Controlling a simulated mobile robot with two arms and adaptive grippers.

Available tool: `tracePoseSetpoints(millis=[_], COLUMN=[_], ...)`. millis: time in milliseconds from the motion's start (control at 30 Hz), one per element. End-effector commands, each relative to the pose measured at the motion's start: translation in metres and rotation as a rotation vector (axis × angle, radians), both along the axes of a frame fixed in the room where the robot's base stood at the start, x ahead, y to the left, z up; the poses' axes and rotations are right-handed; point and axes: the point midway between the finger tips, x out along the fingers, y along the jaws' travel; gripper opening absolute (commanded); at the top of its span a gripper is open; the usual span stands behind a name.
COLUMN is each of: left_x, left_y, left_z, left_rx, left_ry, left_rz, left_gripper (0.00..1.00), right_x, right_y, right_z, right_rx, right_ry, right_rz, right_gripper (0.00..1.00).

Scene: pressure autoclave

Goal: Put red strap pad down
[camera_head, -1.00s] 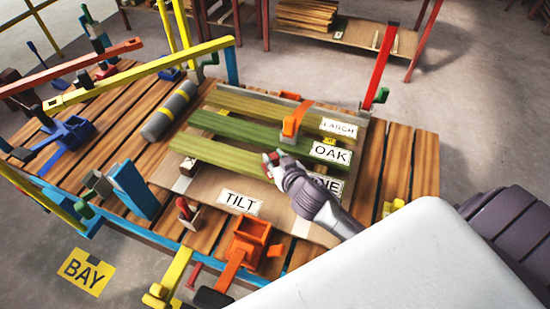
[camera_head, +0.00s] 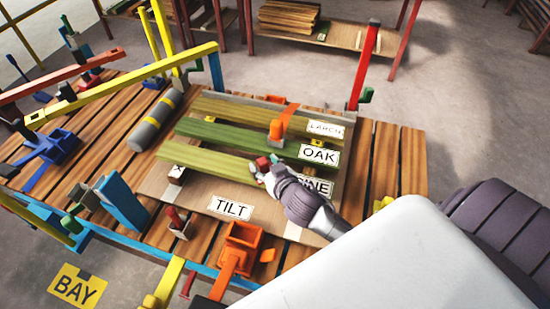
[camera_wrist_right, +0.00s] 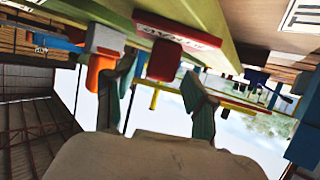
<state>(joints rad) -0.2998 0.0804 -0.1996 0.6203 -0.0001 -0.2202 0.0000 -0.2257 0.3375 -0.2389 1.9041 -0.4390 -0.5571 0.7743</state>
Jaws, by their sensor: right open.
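The red strap pad (camera_wrist_right: 165,60) is a small red block with a lettered red strip, up against the green board in the right wrist view. In the head view a small red patch of it (camera_head: 262,163) shows at the fingertips, by the lower green board (camera_head: 210,160). My right gripper (camera_head: 262,174) is open at the lower board's right part. In the right wrist view its fingers (camera_wrist_right: 157,88) stand apart, with the pad between and just beyond them. Whether a finger touches the pad is hard to tell. My left gripper is not in view.
An orange clamp piece (camera_head: 276,132) stands on the middle board, close beyond my gripper. Label plates OAK (camera_head: 318,155) and TILT (camera_head: 231,206) lie nearby. A red post (camera_head: 365,65) rises at the back right. An orange holder (camera_head: 242,240) is at the front.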

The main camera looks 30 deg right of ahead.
Motion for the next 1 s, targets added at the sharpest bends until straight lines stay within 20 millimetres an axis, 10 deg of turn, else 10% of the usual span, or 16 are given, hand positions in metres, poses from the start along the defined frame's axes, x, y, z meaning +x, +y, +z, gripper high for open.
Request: tracePoseSetpoints(millis=[500,1000], left_x=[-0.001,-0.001], left_y=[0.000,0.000], left_z=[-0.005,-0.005], left_rx=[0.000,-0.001], left_ry=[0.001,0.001], left_rz=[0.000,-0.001], left_gripper=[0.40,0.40], right_x=[-0.090,-0.097], right_y=[0.005,0.005], right_z=[0.037,0.041], right_rx=[0.002,0.000], right_ry=[0.001,-0.001], right_rz=[-0.002,-0.002], right_gripper=[0.55,0.55])
